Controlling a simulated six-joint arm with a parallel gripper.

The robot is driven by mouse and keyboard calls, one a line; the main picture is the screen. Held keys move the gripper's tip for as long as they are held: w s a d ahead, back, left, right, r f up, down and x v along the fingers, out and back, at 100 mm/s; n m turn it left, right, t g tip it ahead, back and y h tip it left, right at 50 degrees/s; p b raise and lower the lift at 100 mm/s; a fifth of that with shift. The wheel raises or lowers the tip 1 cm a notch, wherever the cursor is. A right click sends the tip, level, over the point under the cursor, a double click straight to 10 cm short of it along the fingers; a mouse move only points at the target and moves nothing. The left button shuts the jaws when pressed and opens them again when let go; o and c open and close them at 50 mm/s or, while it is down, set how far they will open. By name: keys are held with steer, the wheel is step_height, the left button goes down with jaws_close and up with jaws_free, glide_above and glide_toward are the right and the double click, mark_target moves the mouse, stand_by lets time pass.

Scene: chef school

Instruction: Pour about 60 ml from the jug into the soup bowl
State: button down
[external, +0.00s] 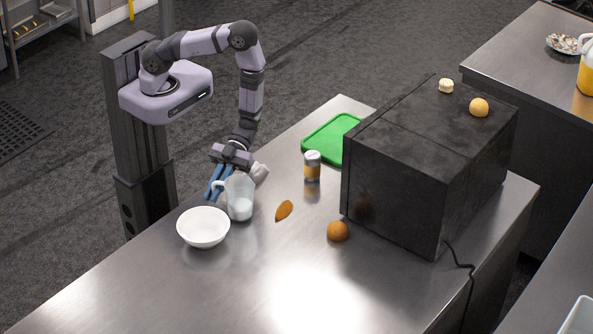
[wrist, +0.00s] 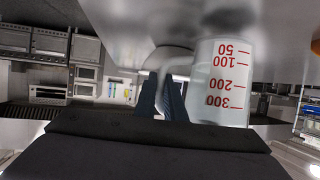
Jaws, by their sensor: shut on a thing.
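The clear jug (external: 240,199) with white liquid in its lower part stands upright at the near left part of the steel counter, just behind the soup bowl. In the wrist view the jug (wrist: 220,85) shows red volume marks, upside down in the picture. My gripper (external: 215,186) is shut on the jug's handle, its blue fingers at the jug's left side; the fingers (wrist: 162,95) also show in the wrist view. The white soup bowl (external: 203,228) looks empty and sits in front and left of the jug. I cannot tell whether the jug touches the counter.
An orange-brown oval item (external: 284,210), an orange (external: 338,231), a lidded jar (external: 312,166) and a green board (external: 332,138) lie to the right. A pale object (external: 260,172) is behind the jug. A large black box (external: 430,165) blocks the right. The front counter is clear.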

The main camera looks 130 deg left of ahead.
steer(key=r+y+p, duration=0.1)
steer(key=d+r+y+p, duration=0.1)
steer(key=p, duration=0.1)
steer(key=shift+r+p, duration=0.1)
steer(key=shift+p, duration=0.2)
steer(key=y+b, duration=0.2)
steer(key=y, duration=0.1)
steer(key=d+m+y+b, duration=0.1)
steer(key=y+b, duration=0.2)
steer(key=y, duration=0.1)
steer(key=d+r+m+y+b, duration=0.1)
steer(key=y+b, duration=0.1)
steer(key=y, duration=0.1)
steer(key=shift+b, duration=0.3)
stand_by(0.5)
steer(key=shift+a+f+t+y+b, duration=0.1)
steer(key=shift+f+t+y+b, duration=0.5)
steer(key=shift+b, duration=1.2)
steer(key=shift+s+d+r+y+b, duration=0.2)
steer(key=shift+d+y+b, duration=0.1)
steer(key=shift+y, duration=0.1)
steer(key=shift+d+r+y+b, duration=0.15)
steer(key=shift+d+y+b, duration=0.15)
steer(key=shift+b, duration=0.2)
